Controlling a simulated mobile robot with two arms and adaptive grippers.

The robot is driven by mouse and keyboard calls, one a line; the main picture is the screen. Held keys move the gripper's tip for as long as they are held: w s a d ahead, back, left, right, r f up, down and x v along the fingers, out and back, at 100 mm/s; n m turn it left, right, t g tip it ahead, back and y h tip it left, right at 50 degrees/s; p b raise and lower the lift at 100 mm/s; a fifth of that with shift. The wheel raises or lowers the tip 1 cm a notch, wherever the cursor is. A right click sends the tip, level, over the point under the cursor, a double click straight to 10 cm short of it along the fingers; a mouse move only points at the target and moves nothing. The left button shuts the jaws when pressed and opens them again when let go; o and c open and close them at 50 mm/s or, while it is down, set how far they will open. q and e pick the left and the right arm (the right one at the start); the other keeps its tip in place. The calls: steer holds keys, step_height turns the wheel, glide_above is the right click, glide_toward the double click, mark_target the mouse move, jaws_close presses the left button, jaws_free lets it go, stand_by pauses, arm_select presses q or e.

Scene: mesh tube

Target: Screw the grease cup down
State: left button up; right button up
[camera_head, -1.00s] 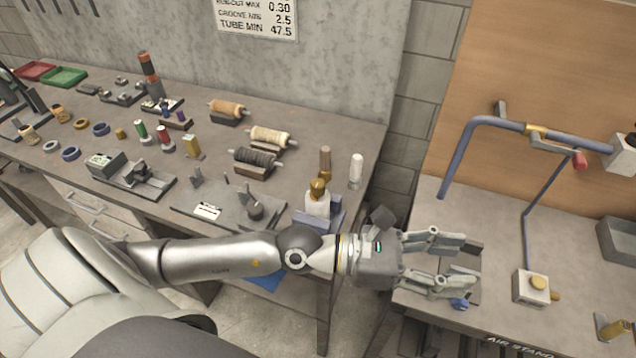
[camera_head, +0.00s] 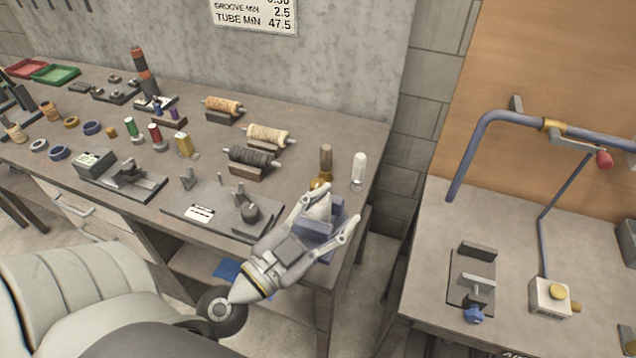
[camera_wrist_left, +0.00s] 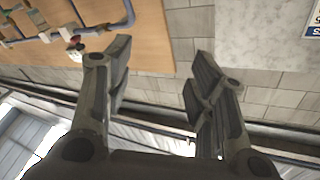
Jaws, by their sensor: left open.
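My left gripper (camera_head: 338,207) is open and empty, over the front right corner of the left bench in the head view. Its fingers overlap a blue-grey block (camera_head: 318,229) and partly hide a white piece with a brass top (camera_head: 318,184). I cannot tell how far the fingers are above them. A box with a round brass cap (camera_head: 561,292) sits on the right bench. I cannot tell for sure which brass-topped part is the grease cup. My right gripper is not in view.
A brown post (camera_head: 326,160) and a white post (camera_head: 358,168) stand just behind the gripper. Several spools, including a black one (camera_head: 251,157), and a plate with fittings (camera_head: 215,208) lie to the left. A blue pipe (camera_head: 470,150) rises over the right bench. A gap separates the benches.

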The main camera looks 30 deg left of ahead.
mark_target(315, 186)
arm_select(q)
steer(key=shift+s+a+f+n+g+y, duration=0.6)
steer(key=shift+s+a+f+n+y, duration=0.9)
steer(key=shift+a+n, duration=2.2)
steer(key=shift+y, duration=0.5)
steer(key=w+p, duration=0.1)
steer(key=w, duration=0.2)
steer(key=w+p, duration=0.2)
steer(key=w, duration=0.1)
steer(key=w+p, duration=0.1)
steer(key=w, duration=0.2)
steer(key=shift+w+f+p, duration=0.1)
steer(key=shift+f+p, duration=0.15)
steer(key=shift+p, duration=0.15)
steer(key=shift+w+f, duration=0.1)
steer(key=shift+w, duration=0.5)
steer(key=c, duration=1.1)
steer(key=shift+o, duration=0.2)
steer(key=shift+m+h, duration=0.4)
steer(key=shift+h, duration=0.2)
